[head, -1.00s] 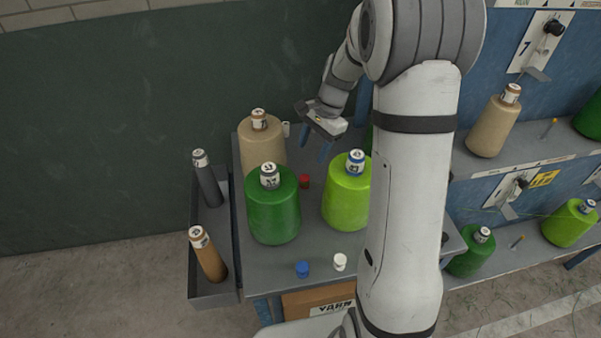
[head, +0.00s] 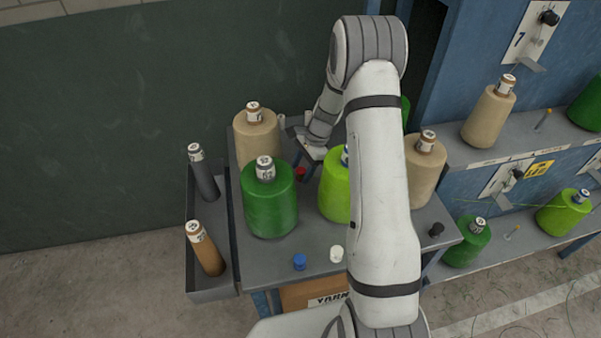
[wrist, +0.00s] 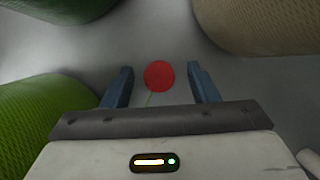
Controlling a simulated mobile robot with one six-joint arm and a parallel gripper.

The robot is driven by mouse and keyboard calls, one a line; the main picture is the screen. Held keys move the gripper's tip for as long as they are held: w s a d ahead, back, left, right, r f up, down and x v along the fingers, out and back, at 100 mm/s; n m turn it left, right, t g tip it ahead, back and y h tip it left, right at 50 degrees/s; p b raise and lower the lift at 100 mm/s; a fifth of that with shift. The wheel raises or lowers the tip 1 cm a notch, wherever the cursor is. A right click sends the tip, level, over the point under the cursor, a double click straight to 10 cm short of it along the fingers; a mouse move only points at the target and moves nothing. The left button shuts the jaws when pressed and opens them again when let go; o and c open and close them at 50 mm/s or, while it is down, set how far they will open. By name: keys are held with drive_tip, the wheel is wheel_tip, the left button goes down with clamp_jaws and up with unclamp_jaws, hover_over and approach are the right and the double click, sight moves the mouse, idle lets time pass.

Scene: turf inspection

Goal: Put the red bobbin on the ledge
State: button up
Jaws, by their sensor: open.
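The small red bobbin (head: 301,172) stands on the grey table among the large yarn cones. In the wrist view the red bobbin (wrist: 159,76) is seen from above, between the two blue fingers and toward their tips. My gripper (wrist: 160,68) is open, with clear gaps on both sides of the bobbin. In the head view my gripper (head: 304,167) is low, right at the bobbin, and its fingers are partly hidden. Grey shelves (head: 520,145) run along the blue frame at the right; I cannot tell for certain which surface is the ledge.
Close around are a tan cone (head: 256,140), a dark green cone (head: 270,208) and a lime cone (head: 335,195). Blue (head: 300,262), white (head: 336,254) and black (head: 436,229) bobbins stand near the front. A side tray (head: 212,282) holds two tubes.

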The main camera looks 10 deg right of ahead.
drive_tip(key=shift+a+f, duration=0.15)
drive_tip(key=shift+f, duration=0.15)
drive_tip(key=shift+c, duration=0.3)
drive_tip(key=c, duration=1.1)
